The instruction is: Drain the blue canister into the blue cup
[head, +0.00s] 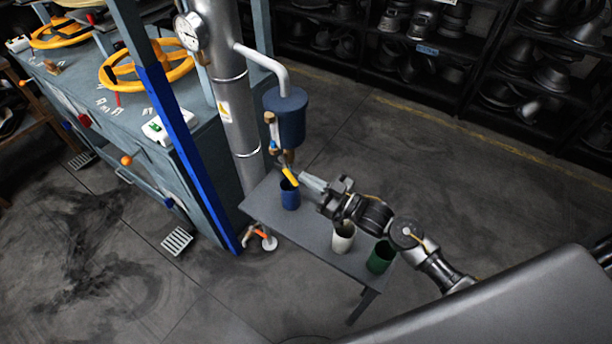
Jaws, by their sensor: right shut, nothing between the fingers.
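The blue canister (285,117) hangs from a grey pipe beside the tall metal column. A brass valve with a yellow lever (290,177) sits below it. The blue cup (289,195) stands upright on the small grey table, under the valve. My right gripper (303,179) is shut and empty, with its fingertips close to the yellow lever and just right of the blue cup's rim. I cannot tell whether it touches the lever. The inside of the blue cup is mostly hidden. My left gripper is not in view.
A white cup (342,238) and a green cup (380,257) stand on the grey table (290,226), under and beside my right arm. The press frame (185,140) with yellow handwheels (147,66) stands left. Dark shelves of hat forms (420,50) line the back. Floor is clear between.

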